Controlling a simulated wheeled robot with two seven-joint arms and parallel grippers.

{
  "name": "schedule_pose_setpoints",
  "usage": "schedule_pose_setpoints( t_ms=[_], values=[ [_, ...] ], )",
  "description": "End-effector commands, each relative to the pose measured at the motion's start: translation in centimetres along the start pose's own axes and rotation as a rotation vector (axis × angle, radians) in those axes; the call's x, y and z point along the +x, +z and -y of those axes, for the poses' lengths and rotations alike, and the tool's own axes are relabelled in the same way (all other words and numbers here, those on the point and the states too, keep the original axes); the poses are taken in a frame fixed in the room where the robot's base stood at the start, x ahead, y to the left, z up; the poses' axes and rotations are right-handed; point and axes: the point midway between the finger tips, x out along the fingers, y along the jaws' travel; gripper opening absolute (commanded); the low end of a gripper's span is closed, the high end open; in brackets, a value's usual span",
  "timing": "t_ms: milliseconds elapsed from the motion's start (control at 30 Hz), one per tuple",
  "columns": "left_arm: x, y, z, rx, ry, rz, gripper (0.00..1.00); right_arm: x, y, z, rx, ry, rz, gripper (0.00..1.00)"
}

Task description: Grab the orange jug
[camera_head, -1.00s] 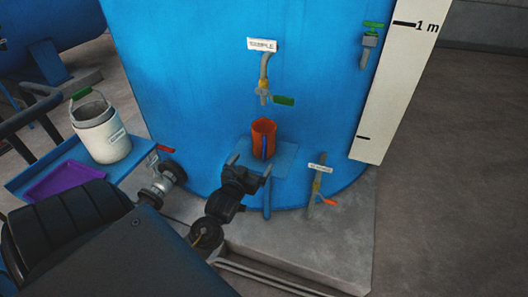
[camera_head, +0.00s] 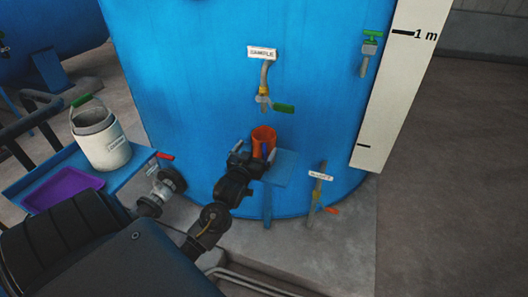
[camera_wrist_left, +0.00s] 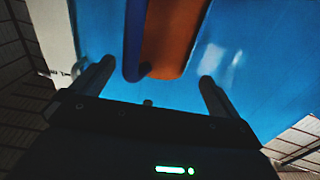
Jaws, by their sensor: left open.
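The orange jug (camera_head: 263,137) stands upright on a small blue shelf (camera_head: 284,170) on the side of the big blue tank, below the tap labelled SAMPLE. My left gripper (camera_head: 253,153) is right in front of the jug and hides its lower part. In the left wrist view, the jug (camera_wrist_left: 172,35) and its blue handle (camera_wrist_left: 134,42) lie ahead between the two spread fingers (camera_wrist_left: 150,85). The gripper is open, with a gap showing between each finger and the jug. My right gripper is not in view.
The SAMPLE tap (camera_head: 263,98) with a green lever hangs just above the jug. A lower labelled pipe (camera_head: 316,192) with an orange-red lever is to the right. A white bucket (camera_head: 101,139) and purple tray (camera_head: 64,188) sit on a blue table at left.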

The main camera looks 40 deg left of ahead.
Motion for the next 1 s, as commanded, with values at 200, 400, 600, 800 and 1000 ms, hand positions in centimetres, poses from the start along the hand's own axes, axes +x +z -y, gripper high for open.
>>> schedule_pose_setpoints(
  t_ms=[200, 400, 600, 800, 1000],
  values=[
    [3.4, -0.1, -0.1, 0.002, -0.001, -0.001, 1.0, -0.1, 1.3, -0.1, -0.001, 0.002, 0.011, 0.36],
    [4.5, -0.1, -0.1, 0.001, -0.001, 0.0, 1.0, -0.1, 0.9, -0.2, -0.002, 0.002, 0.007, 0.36],
    [4.5, 0.0, -0.1, 0.001, 0.0, -0.001, 0.96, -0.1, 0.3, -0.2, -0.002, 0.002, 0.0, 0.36],
    [4.5, 0.0, -0.1, 0.001, 0.0, 0.0, 0.7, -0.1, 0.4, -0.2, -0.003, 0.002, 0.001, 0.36],
    [4.4, 0.0, -0.1, 0.001, 0.0, 0.0, 0.44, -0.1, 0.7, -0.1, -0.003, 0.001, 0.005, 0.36]
  ],
)
